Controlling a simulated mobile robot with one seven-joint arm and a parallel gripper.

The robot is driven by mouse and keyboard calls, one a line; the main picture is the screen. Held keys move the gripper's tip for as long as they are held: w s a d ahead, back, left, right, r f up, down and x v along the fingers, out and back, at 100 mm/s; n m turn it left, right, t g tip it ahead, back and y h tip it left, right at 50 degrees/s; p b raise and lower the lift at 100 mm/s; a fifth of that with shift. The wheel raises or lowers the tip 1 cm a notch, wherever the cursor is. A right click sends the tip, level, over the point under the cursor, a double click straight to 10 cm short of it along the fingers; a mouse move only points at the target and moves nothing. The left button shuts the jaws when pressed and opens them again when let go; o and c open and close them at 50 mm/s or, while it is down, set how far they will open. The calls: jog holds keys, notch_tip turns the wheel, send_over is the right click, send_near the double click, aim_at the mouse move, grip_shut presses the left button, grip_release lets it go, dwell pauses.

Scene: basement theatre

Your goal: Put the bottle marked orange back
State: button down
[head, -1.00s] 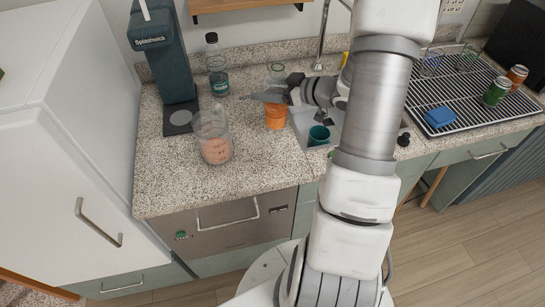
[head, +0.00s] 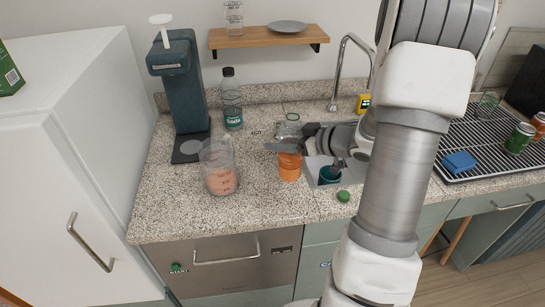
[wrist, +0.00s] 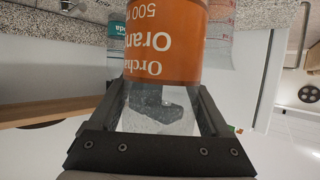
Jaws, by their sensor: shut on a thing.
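The bottle marked orange (head: 289,168) has an orange label below a clear upper part. It is upright at the counter, left of the sink; I cannot tell whether its base touches the counter. In the wrist view its label (wrist: 163,42) appears upside down and reads "Orchard Orange". My gripper (head: 288,146) comes in from the right and is shut around the clear upper part. In the wrist view its fingers (wrist: 160,100) stand on both sides of the bottle, and the grip hides part of it.
A clear jug (head: 219,170) with pinkish liquid and a teal-labelled bottle (head: 232,105) stand left. The dark green machine (head: 186,95) is behind the jug. A wooden shelf (head: 262,39) holds a plate and glasses.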

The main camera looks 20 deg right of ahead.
notch_tip(320, 180, down, 6)
jog(key=w+a, duration=0.2)
jog(key=shift+w+b, duration=0.25)
jog(key=shift+b, duration=0.15)
jog(key=shift+f, duration=0.15)
grip_release()
jog(key=v, duration=1.2)
jog(key=shift+r+p, duration=0.2)
jog(key=shift+p, duration=0.2)
